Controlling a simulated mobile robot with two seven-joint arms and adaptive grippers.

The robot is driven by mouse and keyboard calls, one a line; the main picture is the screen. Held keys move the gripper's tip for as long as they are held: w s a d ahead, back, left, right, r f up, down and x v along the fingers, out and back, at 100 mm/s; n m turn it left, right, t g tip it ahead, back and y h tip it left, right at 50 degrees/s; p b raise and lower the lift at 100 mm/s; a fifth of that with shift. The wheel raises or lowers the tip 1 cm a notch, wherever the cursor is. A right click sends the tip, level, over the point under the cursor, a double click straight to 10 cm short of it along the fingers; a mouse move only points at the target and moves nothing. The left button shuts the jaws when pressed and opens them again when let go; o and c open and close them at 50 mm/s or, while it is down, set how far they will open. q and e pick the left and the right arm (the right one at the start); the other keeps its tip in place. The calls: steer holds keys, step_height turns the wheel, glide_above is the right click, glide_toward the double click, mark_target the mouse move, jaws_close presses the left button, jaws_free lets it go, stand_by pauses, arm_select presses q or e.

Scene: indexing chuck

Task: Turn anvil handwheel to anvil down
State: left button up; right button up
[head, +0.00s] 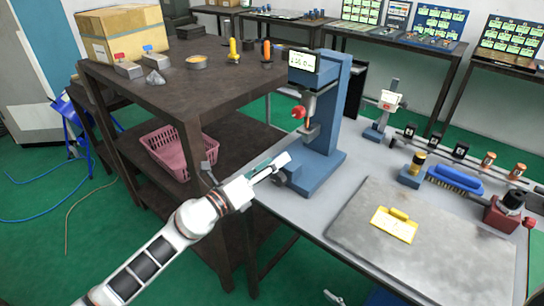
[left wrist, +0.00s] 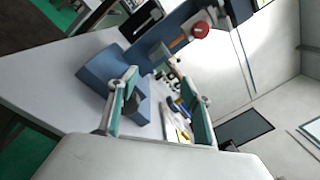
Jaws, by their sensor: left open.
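A blue bench tester (head: 333,110) with a small lit display (head: 302,62) stands at the grey bench's left end. A red round knob (head: 298,112) sits on its front below the head; a red disc also shows in the left wrist view (left wrist: 201,30). I cannot tell for certain which part is the anvil handwheel. My left gripper (head: 284,167) is at the front of the tester's blue base, lower than the red knob. In the left wrist view its teal fingers (left wrist: 163,112) are apart, with nothing clearly held.
A dark shelf table (head: 185,95) with a cardboard box (head: 120,33) stands left, close to my left arm. A pink basket (head: 180,150) is on its lower shelf. On the bench are a grey mat (head: 370,250), a yellow tag (head: 394,226) and a blue brush (head: 455,181).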

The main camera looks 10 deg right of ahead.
arm_select(q)
steer(key=shift+r, duration=1.15)
